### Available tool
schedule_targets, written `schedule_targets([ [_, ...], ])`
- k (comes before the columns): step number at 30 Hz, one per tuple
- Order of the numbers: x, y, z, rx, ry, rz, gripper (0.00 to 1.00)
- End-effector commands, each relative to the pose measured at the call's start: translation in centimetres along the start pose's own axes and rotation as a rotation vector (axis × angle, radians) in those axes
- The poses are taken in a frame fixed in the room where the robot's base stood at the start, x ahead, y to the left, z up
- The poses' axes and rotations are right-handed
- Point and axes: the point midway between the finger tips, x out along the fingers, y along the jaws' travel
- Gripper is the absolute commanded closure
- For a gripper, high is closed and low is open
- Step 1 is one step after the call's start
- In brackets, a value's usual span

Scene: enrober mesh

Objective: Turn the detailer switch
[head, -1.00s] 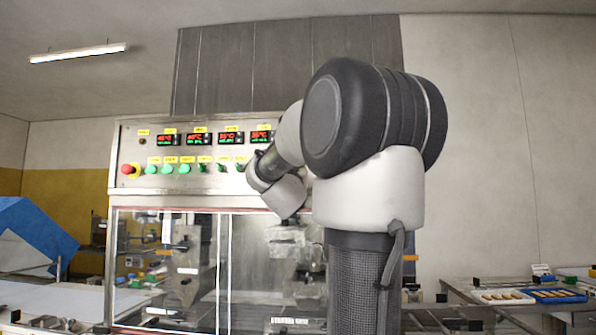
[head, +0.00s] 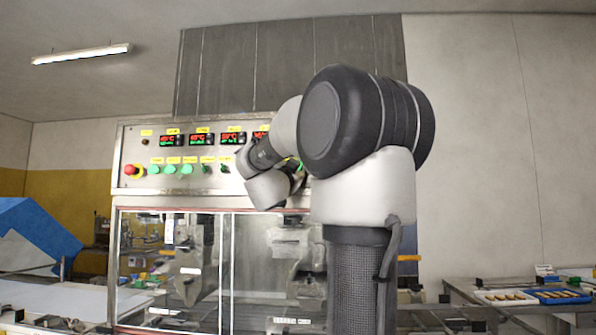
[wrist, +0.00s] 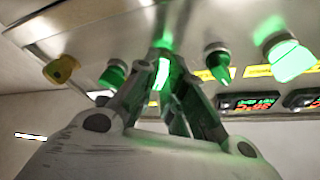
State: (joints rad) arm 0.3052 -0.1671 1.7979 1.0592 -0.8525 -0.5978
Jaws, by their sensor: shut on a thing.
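In the wrist view my gripper (wrist: 163,62) has its two fingers closed around a lit green switch knob (wrist: 162,75) on the metal control panel. The fingers cover its sides, and its label cannot be read, so I cannot tell from lettering whether it is the detailer switch. Unlit-looking dark green knobs stand on both sides: one to the left (wrist: 112,76) and one to the right (wrist: 219,66). In the head view the panel (head: 128,150) is ahead, and my arm hides the gripper and the panel's right part.
A red emergency button (head: 131,170) sits at the panel's left end, with several green buttons (head: 170,169) beside it. Red-digit displays (head: 201,139) line the row above. In the wrist view a bright green button (wrist: 289,58) and a yellow knob (wrist: 61,69) flank the switches.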

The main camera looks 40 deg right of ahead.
Motion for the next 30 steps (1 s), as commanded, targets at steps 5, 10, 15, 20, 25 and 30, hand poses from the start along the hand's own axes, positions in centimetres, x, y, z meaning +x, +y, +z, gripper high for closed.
schedule_targets([
  [5, 0.0, 0.0, 0.0, 0.002, -0.001, 0.001, 1.00],
  [10, 0.0, 0.0, 0.0, 0.002, -0.001, 0.001, 0.80],
  [15, 0.0, 0.0, 0.0, 0.001, 0.000, 0.000, 0.68],
  [20, 0.0, 0.0, 0.0, 0.000, 0.000, 0.000, 0.68],
  [25, -1.1, -0.1, 0.0, 0.001, -0.002, -0.002, 0.68],
  [30, -4.4, -0.1, 0.0, 0.003, -0.003, -0.004, 0.68],
])
